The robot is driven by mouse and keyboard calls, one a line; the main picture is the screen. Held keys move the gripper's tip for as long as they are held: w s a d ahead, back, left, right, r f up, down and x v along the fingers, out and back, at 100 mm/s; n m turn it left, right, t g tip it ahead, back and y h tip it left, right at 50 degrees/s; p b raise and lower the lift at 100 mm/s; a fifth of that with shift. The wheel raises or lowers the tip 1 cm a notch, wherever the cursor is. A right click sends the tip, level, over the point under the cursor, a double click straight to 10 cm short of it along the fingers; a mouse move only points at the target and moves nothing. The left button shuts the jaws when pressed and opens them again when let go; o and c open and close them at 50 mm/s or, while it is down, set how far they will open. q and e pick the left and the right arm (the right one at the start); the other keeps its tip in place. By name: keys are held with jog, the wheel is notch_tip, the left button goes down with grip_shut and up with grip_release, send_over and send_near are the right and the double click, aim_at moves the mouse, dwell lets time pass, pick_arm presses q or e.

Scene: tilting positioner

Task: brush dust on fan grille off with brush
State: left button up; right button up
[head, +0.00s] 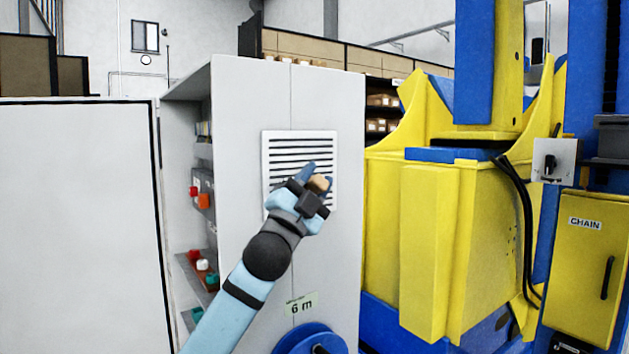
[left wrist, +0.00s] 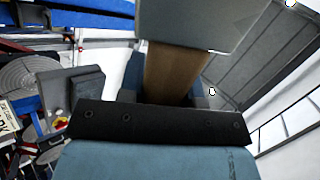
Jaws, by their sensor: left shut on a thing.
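The fan grille (head: 300,146) is a white slatted panel on the front of a light grey cabinet, in the middle of the head view. My left gripper (head: 314,181) is in front of its lower right part. It is shut on the brush, whose tan part (head: 320,184) shows between the fingers. In the left wrist view, the brown handle (left wrist: 172,78) runs between my blue fingers to a wide grey part (left wrist: 195,28). I cannot tell whether the brush touches the grille. I cannot make out dust on the slats. My right gripper is not in view.
The grey cabinet (head: 240,180) has open side shelves with small coloured items. The large yellow and blue positioner (head: 430,230) stands close on the right. A white panel (head: 75,220) fills the left. A blue round part (head: 308,340) is below the grille.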

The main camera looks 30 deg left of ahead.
pick_arm(q)
jog(key=shift+w+a, duration=0.25)
jog(key=shift+a, duration=0.3)
jog(key=shift+w+a, duration=0.2)
jog(key=shift+a, duration=0.35)
jog(key=shift+w, duration=0.1)
